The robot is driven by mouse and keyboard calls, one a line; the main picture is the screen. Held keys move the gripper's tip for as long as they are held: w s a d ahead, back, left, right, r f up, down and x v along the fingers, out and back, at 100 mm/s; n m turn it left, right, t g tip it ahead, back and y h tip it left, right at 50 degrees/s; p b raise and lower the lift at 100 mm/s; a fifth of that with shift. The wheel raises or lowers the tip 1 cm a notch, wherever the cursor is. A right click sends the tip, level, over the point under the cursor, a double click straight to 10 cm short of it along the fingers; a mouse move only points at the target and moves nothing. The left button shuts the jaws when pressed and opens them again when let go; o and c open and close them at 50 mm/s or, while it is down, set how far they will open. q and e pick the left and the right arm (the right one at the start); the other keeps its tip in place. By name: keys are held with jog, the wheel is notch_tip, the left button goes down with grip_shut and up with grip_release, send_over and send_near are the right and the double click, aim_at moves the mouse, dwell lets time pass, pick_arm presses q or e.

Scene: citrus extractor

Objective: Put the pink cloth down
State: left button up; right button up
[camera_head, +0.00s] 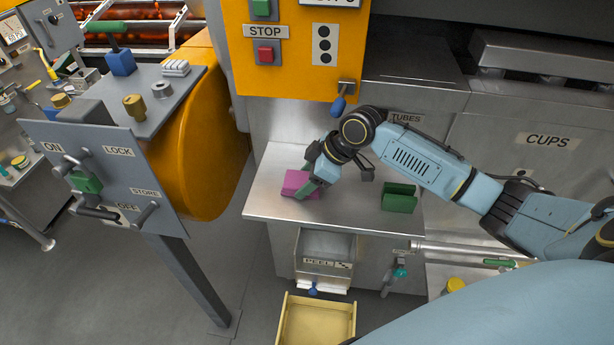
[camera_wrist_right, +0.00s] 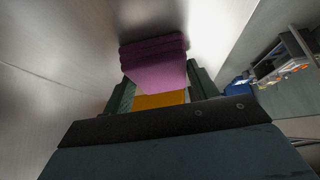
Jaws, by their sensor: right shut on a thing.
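The pink cloth (camera_head: 297,183) is a folded block at the left part of the small metal shelf (camera_head: 262,206) in the head view. My right gripper (camera_head: 309,187) reaches down to it from the right and is shut on it. In the right wrist view the pink cloth (camera_wrist_right: 155,64) sits between the green fingers of my right gripper (camera_wrist_right: 158,95). Whether the cloth rests on the shelf or hangs just above it, I cannot tell. My left gripper is not in view.
A green block-like holder (camera_head: 398,198) stands on the shelf to the right of the cloth. A blue-handled lever (camera_head: 339,104) hangs above under the orange panel. A peel drawer (camera_head: 326,262) and a yellow bin (camera_head: 315,322) are below. The shelf between cloth and holder is bare.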

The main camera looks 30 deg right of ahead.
jog(key=o, duration=1)
jog(key=shift+o, duration=0.2)
jog(key=shift+s+d+r, duration=0.1)
jog(key=shift+d+r, duration=0.1)
jog(key=shift+r, duration=0.2)
jog(key=v, duration=0.4)
jog(key=shift+s+d+r, duration=0.1)
jog(key=shift+s+d, duration=0.25)
jog(key=shift+d, duration=0.05)
jog(key=s+d, duration=0.2)
jog(key=s+d+b, duration=0.1)
jog(key=s+d, duration=0.1)
jog(key=d, duration=0.1)
jog(key=s+d, duration=0.2)
jog(key=shift+d, duration=0.35)
jog(key=shift+s+d+b, duration=0.3)
jog(key=shift+s+d, duration=0.05)
jog(key=shift+d, duration=0.2)
jog(key=shift+r, duration=0.1)
